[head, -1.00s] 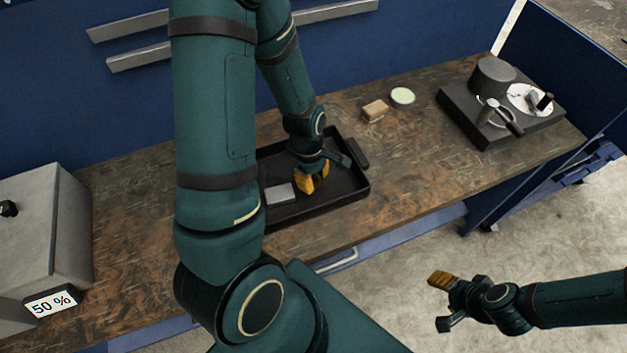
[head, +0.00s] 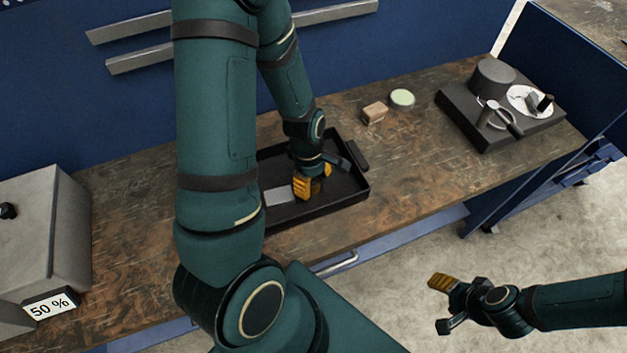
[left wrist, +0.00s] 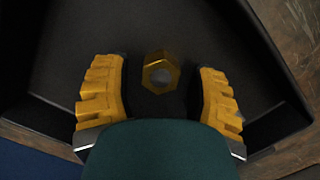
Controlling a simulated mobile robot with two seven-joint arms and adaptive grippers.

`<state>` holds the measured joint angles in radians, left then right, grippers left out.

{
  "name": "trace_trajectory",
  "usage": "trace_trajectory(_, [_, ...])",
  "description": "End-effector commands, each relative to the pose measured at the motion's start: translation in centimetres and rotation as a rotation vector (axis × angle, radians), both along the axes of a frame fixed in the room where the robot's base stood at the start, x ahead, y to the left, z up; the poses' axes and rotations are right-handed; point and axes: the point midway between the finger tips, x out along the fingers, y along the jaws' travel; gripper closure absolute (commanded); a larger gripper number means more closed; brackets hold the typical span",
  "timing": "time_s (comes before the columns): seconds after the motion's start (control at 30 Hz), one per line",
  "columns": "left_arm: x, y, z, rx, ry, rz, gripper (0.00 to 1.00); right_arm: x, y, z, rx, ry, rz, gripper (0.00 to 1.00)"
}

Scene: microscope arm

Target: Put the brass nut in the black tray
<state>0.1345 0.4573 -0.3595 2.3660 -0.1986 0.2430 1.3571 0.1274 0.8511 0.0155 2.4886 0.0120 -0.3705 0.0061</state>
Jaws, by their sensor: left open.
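My left gripper, also in the head view (head: 313,182), is open and low inside the black tray (head: 345,198). The nut is hidden there. My right gripper (head: 442,303) is open and empty over the floor, off the bench front.
A grey flat block (head: 279,195) lies in the tray left of my left gripper. A tan block (head: 374,113) and a pale green round dish (head: 402,98) stand behind the tray. The microscope base (head: 500,110) is at right. A grey box (head: 40,230) is at left.

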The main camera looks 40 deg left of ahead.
Motion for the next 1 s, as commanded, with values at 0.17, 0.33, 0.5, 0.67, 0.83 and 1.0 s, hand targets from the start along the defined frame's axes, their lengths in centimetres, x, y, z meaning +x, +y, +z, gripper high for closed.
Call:
trace_trajectory(0.17, [0.1,0.4,3.6,0.001,-0.007,-0.001,0.42,0.3,0.0,1.1,-0.002,-0.007,-0.005,0.42])
trace_trajectory(0.33, [0.1,0.8,7.2,0.000,-0.006,-0.001,0.42,0.5,-0.1,2.1,-0.002,-0.012,-0.009,0.42])
trace_trajectory(0.5, [0.0,1.2,9.9,0.000,-0.004,-0.001,0.42,0.5,-0.2,2.9,0.000,-0.013,-0.010,0.42])
trace_trajectory(0.67, [0.0,1.3,11.2,0.000,-0.002,-0.002,0.42,0.5,-0.2,3.3,0.001,-0.013,-0.010,0.42])
trace_trajectory(0.83, [-0.1,1.4,11.5,0.000,-0.001,-0.001,0.42,0.5,-0.2,3.4,0.001,-0.013,-0.009,0.42])
trace_trajectory(1.0, [-0.1,1.4,11.5,0.000,-0.001,-0.001,0.42,0.5,-0.2,3.3,0.001,-0.013,-0.010,0.42])
